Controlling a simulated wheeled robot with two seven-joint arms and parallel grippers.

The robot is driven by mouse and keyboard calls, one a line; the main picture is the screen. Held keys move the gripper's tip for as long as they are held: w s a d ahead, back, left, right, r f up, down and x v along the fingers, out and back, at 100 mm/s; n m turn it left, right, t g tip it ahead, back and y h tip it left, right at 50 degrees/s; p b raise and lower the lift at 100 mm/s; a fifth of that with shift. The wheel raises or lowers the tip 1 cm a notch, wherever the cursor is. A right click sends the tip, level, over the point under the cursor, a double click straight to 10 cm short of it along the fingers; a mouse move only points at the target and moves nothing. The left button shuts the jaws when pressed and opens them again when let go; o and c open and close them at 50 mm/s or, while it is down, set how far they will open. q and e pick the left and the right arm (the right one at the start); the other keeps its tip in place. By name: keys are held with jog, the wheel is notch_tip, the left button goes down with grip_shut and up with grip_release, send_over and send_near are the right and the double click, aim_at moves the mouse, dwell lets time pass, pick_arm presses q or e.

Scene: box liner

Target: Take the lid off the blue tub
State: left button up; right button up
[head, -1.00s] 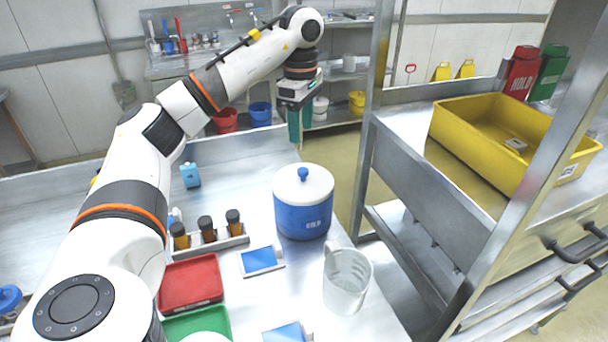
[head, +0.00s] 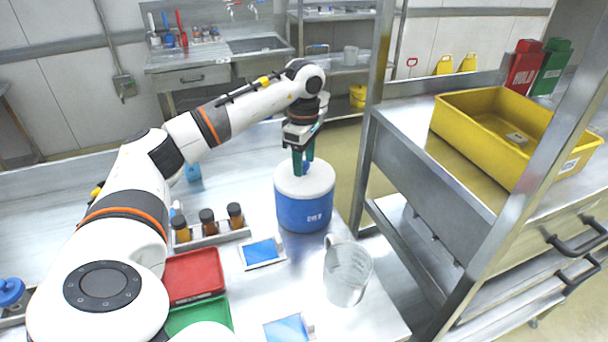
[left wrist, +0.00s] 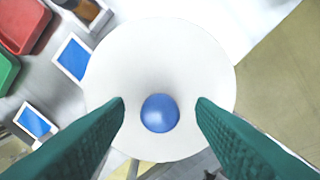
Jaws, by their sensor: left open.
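The blue tub (head: 303,213) stands upright on the steel table near its right edge. Its white lid (head: 318,179) is on top, with a round blue knob (head: 306,168) in the middle. My left gripper (head: 303,170) is directly above the lid, pointing down, with its green fingers on either side of the knob. In the left wrist view the knob (left wrist: 160,113) lies between the two open fingers (left wrist: 160,112), with a gap on each side. The white lid (left wrist: 160,60) fills the middle of that view. My right gripper is not in view.
A clear measuring jug (head: 346,275) stands in front of the tub. A rack of brown bottles (head: 208,236), a red tray (head: 193,277) and a green tray (head: 200,314) are to the left. A metal shelf frame with a yellow bin (head: 480,140) stands at the right.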

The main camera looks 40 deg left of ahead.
pick_arm(q)
jog(key=shift+c, duration=1.2)
grip_shut()
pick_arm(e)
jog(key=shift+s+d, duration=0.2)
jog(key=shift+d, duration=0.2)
